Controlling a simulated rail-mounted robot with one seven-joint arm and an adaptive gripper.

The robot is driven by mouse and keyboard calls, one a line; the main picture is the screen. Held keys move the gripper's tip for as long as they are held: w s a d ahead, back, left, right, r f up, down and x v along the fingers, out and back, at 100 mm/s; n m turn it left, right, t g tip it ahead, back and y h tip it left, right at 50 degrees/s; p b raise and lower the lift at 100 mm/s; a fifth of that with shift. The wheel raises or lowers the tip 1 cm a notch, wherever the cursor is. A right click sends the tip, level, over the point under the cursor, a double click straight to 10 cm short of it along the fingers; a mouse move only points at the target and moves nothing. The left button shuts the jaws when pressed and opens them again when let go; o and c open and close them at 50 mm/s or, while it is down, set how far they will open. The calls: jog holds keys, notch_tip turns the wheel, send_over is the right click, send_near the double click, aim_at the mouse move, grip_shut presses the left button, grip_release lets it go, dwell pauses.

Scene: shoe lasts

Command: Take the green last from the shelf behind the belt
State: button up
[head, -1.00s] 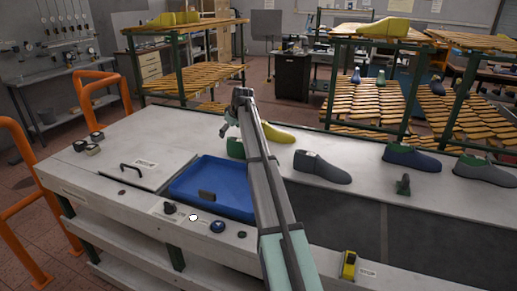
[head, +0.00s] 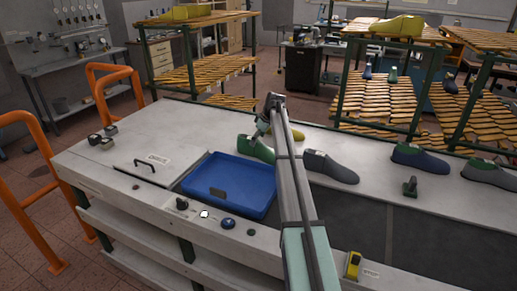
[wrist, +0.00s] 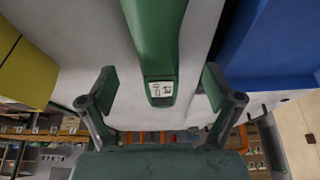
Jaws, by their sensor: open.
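The green last (head: 257,150) lies on the pale shelf behind the belt, just behind the blue tray (head: 185,186). My arm hides its right end in the head view. In the wrist view the green last (wrist: 157,35) runs down from the top edge, with a white label on its near end. My gripper (head: 261,133) is just above it in the head view. In the wrist view my gripper (wrist: 159,84) is open, with one finger on each side of the labelled end and a visible gap on both sides.
A yellow last (head: 290,132) lies behind my arm; it also shows in the wrist view (wrist: 24,68). The dark belt (head: 350,212) is clear in front.

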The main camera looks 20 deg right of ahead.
jog(key=shift+p+x, duration=1.45)
jog(key=shift+x, duration=1.85)
jog(key=shift+w+r, duration=0.15)
grip_shut()
